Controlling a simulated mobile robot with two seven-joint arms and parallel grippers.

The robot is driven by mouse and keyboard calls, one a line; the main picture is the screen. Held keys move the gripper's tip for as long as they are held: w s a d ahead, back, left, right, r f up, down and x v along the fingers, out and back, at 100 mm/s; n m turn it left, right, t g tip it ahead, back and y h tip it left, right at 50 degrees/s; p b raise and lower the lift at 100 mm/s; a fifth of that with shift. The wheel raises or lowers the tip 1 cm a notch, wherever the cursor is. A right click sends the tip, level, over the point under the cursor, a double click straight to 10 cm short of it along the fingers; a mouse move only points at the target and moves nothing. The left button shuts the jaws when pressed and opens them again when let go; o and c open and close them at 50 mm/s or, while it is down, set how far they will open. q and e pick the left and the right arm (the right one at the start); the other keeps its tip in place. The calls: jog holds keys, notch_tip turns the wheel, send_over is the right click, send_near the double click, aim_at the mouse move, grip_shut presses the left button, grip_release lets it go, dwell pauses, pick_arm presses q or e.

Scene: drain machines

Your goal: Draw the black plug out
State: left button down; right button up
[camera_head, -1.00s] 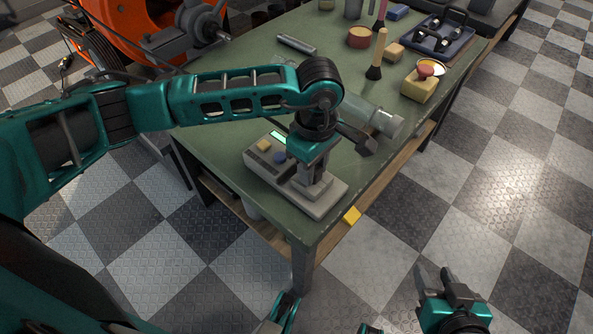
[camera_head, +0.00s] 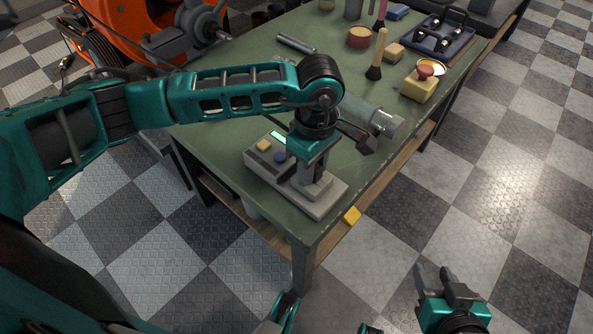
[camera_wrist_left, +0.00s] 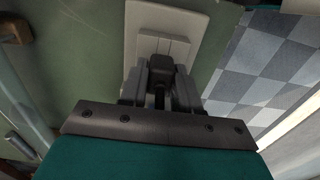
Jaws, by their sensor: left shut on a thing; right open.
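The black plug (camera_wrist_left: 159,70) shows in the left wrist view, between the fingers of my left gripper (camera_wrist_left: 160,92). The gripper is shut on it. The plug stands at a pale grey box (camera_wrist_left: 141,22); I cannot tell how deep it sits. In the head view the grey device (camera_head: 322,207) lies near the table's front corner, with a small lit screen, a yellow button and a blue knob. My left gripper (camera_head: 314,180) points down onto its near end and hides the plug there. My right gripper (camera_head: 447,284) is open and empty, over the floor at lower right.
The green table (camera_head: 225,135) also holds a clear cylinder (camera_head: 372,116) behind my left wrist, a yellow box with a red button (camera_head: 420,85), a brush (camera_head: 377,60) and a dark tray (camera_head: 440,40). A yellow piece (camera_head: 352,215) shows at the table's edge. Open floor lies to the right.

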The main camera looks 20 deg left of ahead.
pick_arm(q)
jog(key=shift+r, duration=0.1)
jog(key=shift+r+p, duration=1.45)
jog(key=shift+r, duration=0.8)
